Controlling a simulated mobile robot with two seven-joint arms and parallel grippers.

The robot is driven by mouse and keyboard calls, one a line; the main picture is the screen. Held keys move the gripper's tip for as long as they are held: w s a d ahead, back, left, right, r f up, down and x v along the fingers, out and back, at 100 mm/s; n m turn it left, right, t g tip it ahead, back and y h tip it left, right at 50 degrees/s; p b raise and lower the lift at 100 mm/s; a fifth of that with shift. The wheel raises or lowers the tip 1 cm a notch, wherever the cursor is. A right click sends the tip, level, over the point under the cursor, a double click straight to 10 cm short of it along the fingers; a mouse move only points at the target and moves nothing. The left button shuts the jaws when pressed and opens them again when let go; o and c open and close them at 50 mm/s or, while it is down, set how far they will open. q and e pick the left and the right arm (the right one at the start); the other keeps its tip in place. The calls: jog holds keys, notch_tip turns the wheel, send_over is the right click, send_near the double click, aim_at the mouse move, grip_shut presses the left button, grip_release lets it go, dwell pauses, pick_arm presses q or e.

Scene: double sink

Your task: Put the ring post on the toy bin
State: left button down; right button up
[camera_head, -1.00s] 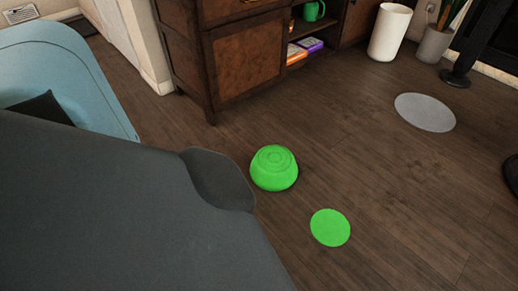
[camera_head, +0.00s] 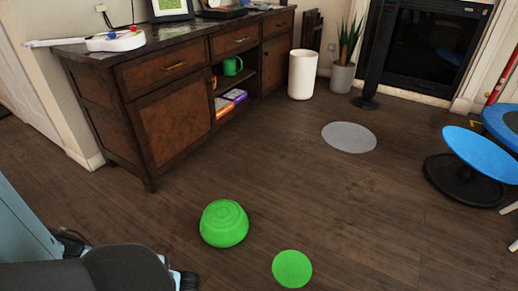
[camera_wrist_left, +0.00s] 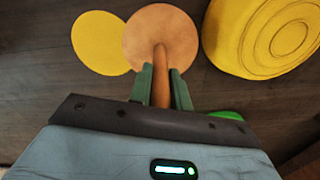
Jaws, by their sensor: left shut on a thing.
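In the left wrist view, my left gripper (camera_wrist_left: 161,88) is shut on the thin shaft of an orange-brown ring post (camera_wrist_left: 160,38), which has a round disc at its far end. Its fingers sit on both sides of the shaft. In the head view my left arm fills the lower left corner, and the held post is not clearly visible there. A white open-topped cylindrical bin (camera_head: 302,75) stands on the floor beside the cabinet, far from my arm. I cannot tell whether it is the toy bin. My right gripper is not in view.
A green ribbed round thing (camera_head: 224,223) and a flat green disc (camera_head: 292,268) lie on the floor close by. A grey disc (camera_head: 349,137) lies farther off.

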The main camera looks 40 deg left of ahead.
pick_arm(q)
jog(key=w+d+r+n, duration=0.1)
jog(key=w+d+r, duration=0.4)
jog(key=w+r, duration=0.4)
jog(key=w+d+r+n, duration=0.1)
jog(key=w+d+r, duration=0.6)
jog(key=r, duration=0.4)
notch_tip(320, 180, up, 26)
jog(key=s+d+m, duration=0.1)
jog(key=d, duration=0.1)
jog(key=shift+s+d+f, duration=0.25)
jog(key=shift+d, duration=0.2)
